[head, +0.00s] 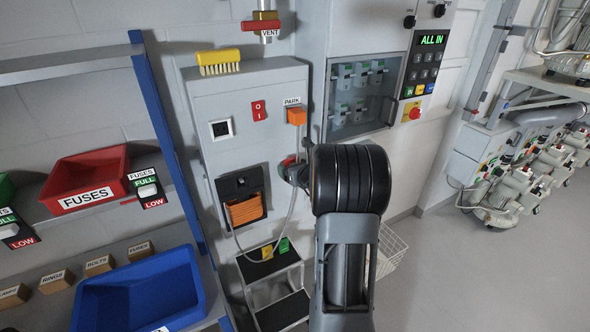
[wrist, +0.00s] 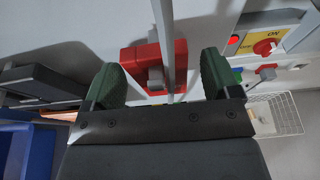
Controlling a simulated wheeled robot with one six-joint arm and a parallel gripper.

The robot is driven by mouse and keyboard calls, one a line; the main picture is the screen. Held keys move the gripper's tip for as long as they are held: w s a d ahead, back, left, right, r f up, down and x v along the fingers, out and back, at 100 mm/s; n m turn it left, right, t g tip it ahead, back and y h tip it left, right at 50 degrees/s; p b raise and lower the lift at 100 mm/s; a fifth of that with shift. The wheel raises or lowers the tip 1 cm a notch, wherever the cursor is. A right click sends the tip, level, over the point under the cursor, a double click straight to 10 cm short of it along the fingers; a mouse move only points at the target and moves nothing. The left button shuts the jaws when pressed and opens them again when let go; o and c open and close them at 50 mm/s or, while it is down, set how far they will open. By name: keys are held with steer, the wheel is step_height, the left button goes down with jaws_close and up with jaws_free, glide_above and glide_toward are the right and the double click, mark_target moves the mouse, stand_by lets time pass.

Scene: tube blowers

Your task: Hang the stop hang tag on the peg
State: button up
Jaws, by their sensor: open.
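My gripper (wrist: 160,68) is open, with its two dark green fingers apart. In the wrist view a red block with a grey fitting (wrist: 155,75) shows between and beyond the fingers; I cannot tell whether it is the stop hang tag or a fixture, or whether a finger touches it. In the head view my arm hides most of the gripper, and a small red and green thing (head: 289,161) shows beside my wrist on the grey cabinet. I cannot make out a tag reading stop, or the peg, for certain.
A step stool (head: 272,281) with a yellow and a green item stands below. A shelf with a red FUSES bin (head: 88,180) is at left.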

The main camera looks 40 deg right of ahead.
steer(key=b+v, duration=0.1)
steer(key=v, duration=1.3)
steer(key=s+a+f+n+g+y, duration=0.25)
steer(key=s+a+n+g, duration=0.2)
steer(key=a+n, duration=0.7)
steer(key=s+a+f+n+g+y, duration=0.2)
steer(key=s+a+f+n+g, duration=0.3)
steer(key=n, duration=1.1)
steer(key=s+a+r+n+h, duration=0.1)
steer(key=a+r+n+h, duration=0.1)
steer(key=a+r+n, duration=0.3)
steer(key=a+n+g, duration=0.1)
steer(key=a+n, duration=0.2)
steer(key=n, duration=0.2)
steer(key=shift+s+a+r, duration=0.15)
steer(key=shift+s+a, duration=0.1)
steer(key=shift+s, duration=0.15)
steer(key=shift+h, duration=0.25)
